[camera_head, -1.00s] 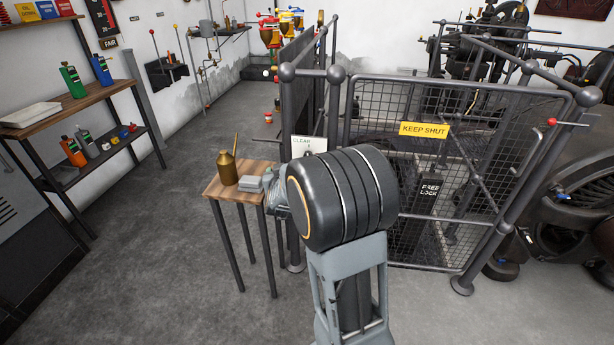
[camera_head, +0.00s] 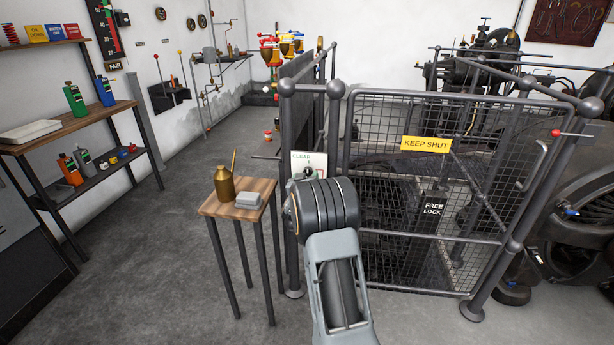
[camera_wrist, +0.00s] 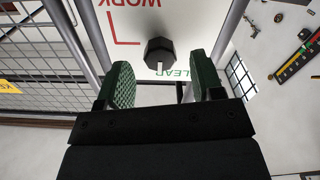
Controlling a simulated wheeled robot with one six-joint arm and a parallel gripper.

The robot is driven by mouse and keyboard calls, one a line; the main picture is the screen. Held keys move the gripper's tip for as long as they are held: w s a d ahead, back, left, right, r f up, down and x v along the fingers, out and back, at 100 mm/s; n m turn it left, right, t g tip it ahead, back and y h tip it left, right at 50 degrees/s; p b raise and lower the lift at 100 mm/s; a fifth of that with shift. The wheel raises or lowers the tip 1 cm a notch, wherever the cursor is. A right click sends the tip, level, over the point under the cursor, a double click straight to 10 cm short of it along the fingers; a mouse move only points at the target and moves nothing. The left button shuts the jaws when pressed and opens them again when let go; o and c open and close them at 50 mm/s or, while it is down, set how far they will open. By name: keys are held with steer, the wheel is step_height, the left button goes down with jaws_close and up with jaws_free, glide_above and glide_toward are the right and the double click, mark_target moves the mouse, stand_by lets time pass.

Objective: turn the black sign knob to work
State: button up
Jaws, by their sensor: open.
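The white sign (camera_head: 301,160) with green CLEAR lettering hangs on the cage post, partly hidden by my arm. In the wrist view the sign (camera_wrist: 205,22) appears upside down, with a red WORK and a red corner line at the top and green CLEAR lettering partly covered lower down. The black many-sided knob (camera_wrist: 160,48) sits between them, its white mark toward CLEAR. My gripper (camera_wrist: 164,78) is open, its green pads on either side below the knob, with nothing between them. I cannot tell their depth from it. My arm hides the gripper in the head view.
A small table (camera_head: 258,190) with a brass oil can (camera_head: 224,186) and a grey box (camera_head: 248,200) stands left of my arm. The mesh gate (camera_head: 400,220) with a yellow KEEP SHUT plate (camera_head: 426,144) is at the right. Grey floor at the left is open.

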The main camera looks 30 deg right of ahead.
mark_target(308, 172)
steer(key=shift+x, duration=1.4)
steer(key=c, duration=0.9)
